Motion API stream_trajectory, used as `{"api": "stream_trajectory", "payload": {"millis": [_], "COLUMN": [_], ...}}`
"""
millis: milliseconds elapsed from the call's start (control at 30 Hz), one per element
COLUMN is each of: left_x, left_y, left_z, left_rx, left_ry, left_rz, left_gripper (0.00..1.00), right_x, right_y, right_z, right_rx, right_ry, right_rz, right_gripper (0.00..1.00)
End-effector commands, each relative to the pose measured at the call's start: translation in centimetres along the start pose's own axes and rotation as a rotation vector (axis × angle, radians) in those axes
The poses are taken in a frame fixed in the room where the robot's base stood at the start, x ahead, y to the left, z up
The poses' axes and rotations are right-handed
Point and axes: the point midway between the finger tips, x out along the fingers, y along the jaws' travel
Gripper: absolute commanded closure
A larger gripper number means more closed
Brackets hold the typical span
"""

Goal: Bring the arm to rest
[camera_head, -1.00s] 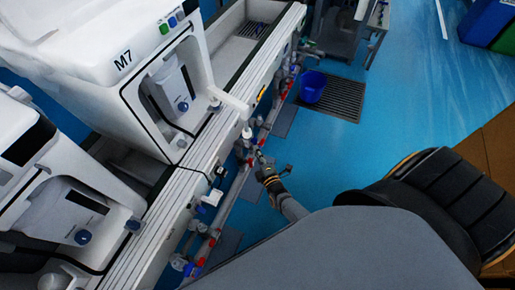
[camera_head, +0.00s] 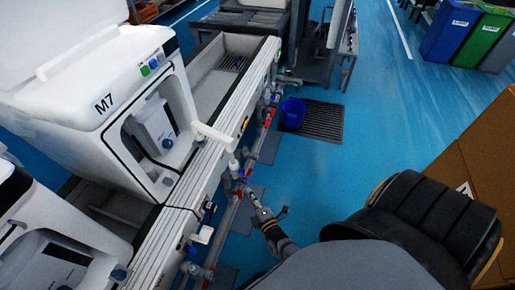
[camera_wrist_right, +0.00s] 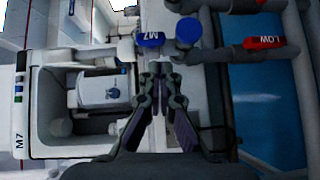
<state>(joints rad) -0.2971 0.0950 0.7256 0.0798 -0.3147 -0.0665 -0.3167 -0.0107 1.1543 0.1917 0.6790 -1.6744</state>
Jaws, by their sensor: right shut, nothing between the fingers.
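My right gripper (camera_head: 256,203) is beside the pipes and valves along the front of the test bench, with its arm coming up from the bottom. In the right wrist view my right gripper (camera_wrist_right: 160,78) has its fingers together, with nothing seen between them. My left gripper is not in view.
A blue bucket (camera_head: 293,112) stands on a floor grate (camera_head: 324,122). Coloured bins (camera_head: 451,30) are far right. Blue floor (camera_head: 375,120) is open.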

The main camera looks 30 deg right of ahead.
Motion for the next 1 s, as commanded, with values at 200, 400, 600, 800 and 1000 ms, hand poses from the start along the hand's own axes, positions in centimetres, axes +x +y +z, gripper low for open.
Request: {"api": "stream_trajectory", "payload": {"millis": [200, 400, 600, 800, 1000], "left_x": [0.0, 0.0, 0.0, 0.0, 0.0], "left_y": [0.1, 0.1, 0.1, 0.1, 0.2], "left_z": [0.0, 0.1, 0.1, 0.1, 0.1], "left_rx": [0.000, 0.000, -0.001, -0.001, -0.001], "left_ry": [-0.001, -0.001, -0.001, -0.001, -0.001], "left_rz": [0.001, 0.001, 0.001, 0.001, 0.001], "left_gripper": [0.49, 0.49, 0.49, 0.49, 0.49], "right_x": [-4.6, -6.1, -6.1, -6.2, -8.8], "right_y": [0.0, 0.1, 0.1, -0.9, -11.2], "right_z": [0.0, 0.0, 0.0, 0.0, 0.9], "right_rx": [0.001, 0.001, 0.001, 0.033, 0.394], "right_ry": [-0.001, -0.001, -0.001, 0.004, -0.049], "right_rz": [0.000, 0.002, 0.003, -0.034, -0.416], "right_gripper": [1.00, 1.00, 1.00, 1.00, 1.00]}}
